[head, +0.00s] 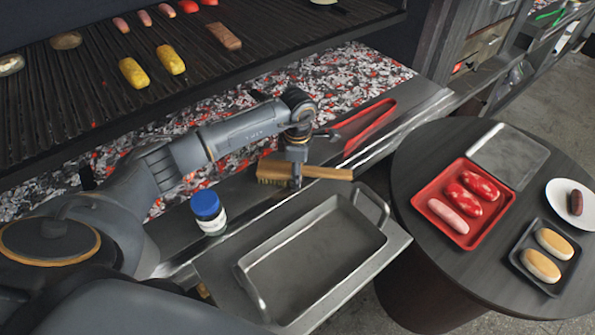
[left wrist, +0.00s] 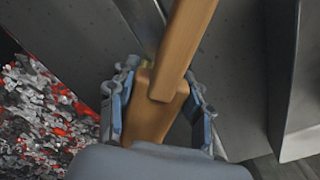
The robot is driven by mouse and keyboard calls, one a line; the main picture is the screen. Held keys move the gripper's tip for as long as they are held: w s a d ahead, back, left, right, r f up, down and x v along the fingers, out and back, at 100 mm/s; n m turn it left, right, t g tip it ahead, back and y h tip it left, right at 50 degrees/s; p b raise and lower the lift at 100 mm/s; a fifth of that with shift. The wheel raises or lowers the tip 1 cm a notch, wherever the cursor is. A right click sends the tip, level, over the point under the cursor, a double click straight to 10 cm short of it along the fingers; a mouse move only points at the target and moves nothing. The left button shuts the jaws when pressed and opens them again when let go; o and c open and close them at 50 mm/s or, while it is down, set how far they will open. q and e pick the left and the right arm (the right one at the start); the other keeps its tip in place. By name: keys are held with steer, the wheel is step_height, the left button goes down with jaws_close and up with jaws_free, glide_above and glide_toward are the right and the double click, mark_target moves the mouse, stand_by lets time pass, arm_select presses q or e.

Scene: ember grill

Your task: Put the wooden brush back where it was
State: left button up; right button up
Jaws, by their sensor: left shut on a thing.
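The wooden brush (head: 328,172) lies roughly level across my left gripper (head: 296,182) in the head view, its bristled end to the left and its bare handle to the right. The gripper is shut on it near the middle. The brush is over the steel ledge (head: 257,203) in front of the coals; I cannot tell whether it touches the ledge. In the left wrist view the brush (left wrist: 187,40) runs between the two fingers of the gripper (left wrist: 160,92), and its bristles are mostly hidden. My right gripper is not in view.
A metal tray (head: 243,270) with raised handles sits just in front. A blue-capped jar (head: 208,212) stands to the left, red tongs (head: 366,128) lie behind right. The grill grate (head: 95,85) holds food above glowing coals. A round table (head: 420,165) bears trays of sausages and buns.

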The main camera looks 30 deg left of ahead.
arm_select(q)
steer(key=shift+f, duration=0.15)
steer(key=o, duration=1.2)
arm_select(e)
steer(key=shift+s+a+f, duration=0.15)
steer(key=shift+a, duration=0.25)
arm_select(q)
steer(key=shift+r, duration=0.35)
step_height(320, 180, up, 10)
steer(key=b, duration=0.3)
steer(key=shift+r, duration=0.85)
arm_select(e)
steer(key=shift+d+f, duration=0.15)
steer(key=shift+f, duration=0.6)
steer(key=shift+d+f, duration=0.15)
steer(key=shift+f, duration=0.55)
arm_select(q)
steer(key=shift+f, duration=0.1)
